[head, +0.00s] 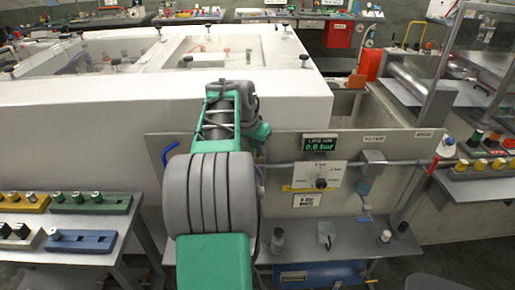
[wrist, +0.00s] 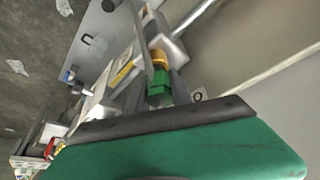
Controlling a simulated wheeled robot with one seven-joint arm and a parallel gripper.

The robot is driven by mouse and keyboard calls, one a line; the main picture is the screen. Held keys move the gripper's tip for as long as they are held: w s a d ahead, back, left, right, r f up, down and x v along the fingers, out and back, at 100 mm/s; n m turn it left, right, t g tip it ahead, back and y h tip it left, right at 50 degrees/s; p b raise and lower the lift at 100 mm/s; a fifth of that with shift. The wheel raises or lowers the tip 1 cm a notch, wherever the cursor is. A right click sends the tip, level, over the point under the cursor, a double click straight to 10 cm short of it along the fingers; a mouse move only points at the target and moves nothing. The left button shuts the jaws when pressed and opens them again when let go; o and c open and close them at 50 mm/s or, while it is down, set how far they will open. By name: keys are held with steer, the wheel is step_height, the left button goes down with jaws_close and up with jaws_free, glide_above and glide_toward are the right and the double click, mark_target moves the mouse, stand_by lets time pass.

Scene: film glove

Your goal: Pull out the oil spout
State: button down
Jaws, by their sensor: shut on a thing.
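In the wrist view, my gripper (wrist: 161,84) has its two dark fingers on either side of a green fitting (wrist: 159,93) with an orange collar (wrist: 159,60) beyond it. The gripper is shut on this green and orange fitting. It appears to be the oil spout, but its full shape is hidden. Beyond the collar is a grey block, with a pale pipe running off to the upper right. In the head view, my arm (head: 215,190) reaches forward, and the gripper and the fitting are hidden behind it.
A panel with a display reading 0.0 bar (head: 320,143) and a round knob (head: 321,183) stands right of my arm. Below is a shelf (head: 345,250) with small bottles. A bench with coloured blocks (head: 90,203) is at left. A large white tank (head: 90,130) stands behind.

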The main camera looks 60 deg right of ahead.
steer(key=shift+r, duration=0.1)
steer(key=shift+r+p, duration=1.7)
steer(key=shift+r, duration=0.6)
steer(key=shift+r+p, duration=1.1)
steer(key=shift+r, duration=0.5)
steer(key=shift+f, duration=0.1)
